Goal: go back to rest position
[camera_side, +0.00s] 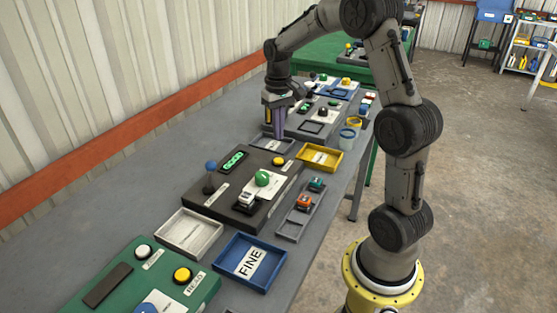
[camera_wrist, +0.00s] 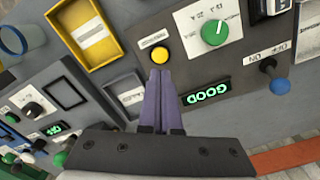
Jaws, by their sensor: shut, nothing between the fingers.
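My gripper (camera_side: 279,134) is above the table near the far edge of the dark console (camera_side: 243,214), over the small grey tray (camera_side: 259,142). It is shut and empty. In the wrist view the gripper's purple fingers (camera_wrist: 159,73) are pressed together, their tips pointing at the yellow button (camera_wrist: 160,55) on the console; I cannot tell whether they touch anything. The console has a green lit display (camera_side: 233,161) reading GOOD, a green knob (camera_side: 262,178) and a blue-topped lever (camera_side: 211,165).
A yellow tray (camera_side: 338,165) lies right of my gripper, with a blue cup (camera_side: 347,140) beyond it. Another grey console (camera_side: 293,130) stands behind, a green one (camera_side: 120,265) in front.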

